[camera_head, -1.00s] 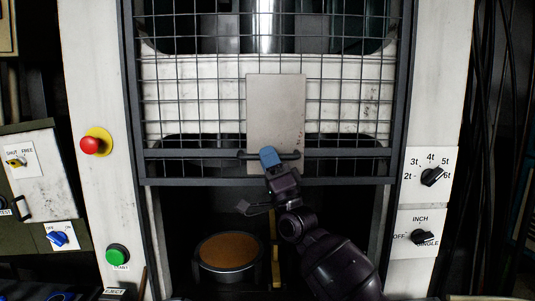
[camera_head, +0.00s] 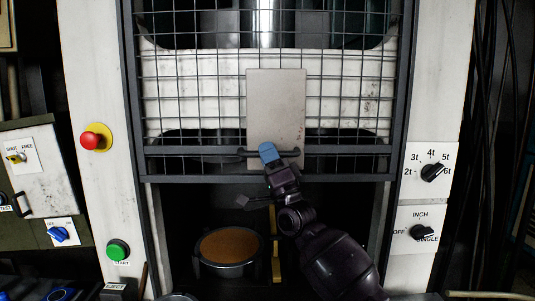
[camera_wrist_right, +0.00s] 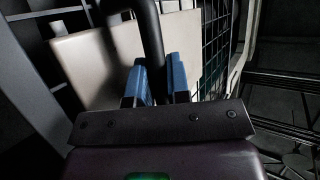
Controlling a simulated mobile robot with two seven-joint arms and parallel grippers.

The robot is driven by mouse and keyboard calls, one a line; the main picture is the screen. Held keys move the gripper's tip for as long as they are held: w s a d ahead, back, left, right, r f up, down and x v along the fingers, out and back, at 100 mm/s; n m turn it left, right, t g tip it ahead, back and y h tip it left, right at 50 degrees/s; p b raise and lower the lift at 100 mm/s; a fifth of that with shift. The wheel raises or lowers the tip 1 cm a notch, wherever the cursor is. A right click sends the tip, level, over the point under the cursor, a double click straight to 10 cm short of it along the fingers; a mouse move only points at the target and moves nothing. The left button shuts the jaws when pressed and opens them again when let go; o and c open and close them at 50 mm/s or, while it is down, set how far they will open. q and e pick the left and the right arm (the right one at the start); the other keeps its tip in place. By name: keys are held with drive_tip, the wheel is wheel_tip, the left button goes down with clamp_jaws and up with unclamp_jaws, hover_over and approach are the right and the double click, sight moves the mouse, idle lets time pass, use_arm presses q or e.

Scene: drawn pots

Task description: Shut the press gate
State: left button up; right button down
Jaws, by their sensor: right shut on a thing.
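The press gate (camera_head: 222,88) is a dark-framed wire mesh panel with a pale plate (camera_head: 276,100) on its middle. It is raised, and its bottom bar (camera_head: 215,179) hangs above an open gap into the press. A dark horizontal handle (camera_head: 289,153) runs across the gate's lower part. My right gripper (camera_head: 268,152), with blue fingertips, is shut on the handle near its middle. In the right wrist view the blue fingers (camera_wrist_right: 158,83) close around the dark handle bar (camera_wrist_right: 151,40), beside the pale plate. My left gripper is not in view.
A round dark mould (camera_head: 229,270) with brown content sits inside the press below the gate. A red button (camera_head: 94,137) and a green button (camera_head: 118,250) are on the left post. Dials (camera_head: 433,172) are on the right post. An open-looking side panel stands at left.

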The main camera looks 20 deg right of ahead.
use_arm(q)
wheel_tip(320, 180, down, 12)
drive_tip(key=b, duration=1.2)
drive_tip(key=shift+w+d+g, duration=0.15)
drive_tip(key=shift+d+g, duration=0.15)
use_arm(e)
wheel_tip(320, 180, down, 23)
drive_tip(key=shift+f, duration=0.15)
drive_tip(key=c, duration=1.4)
unclamp_jaws()
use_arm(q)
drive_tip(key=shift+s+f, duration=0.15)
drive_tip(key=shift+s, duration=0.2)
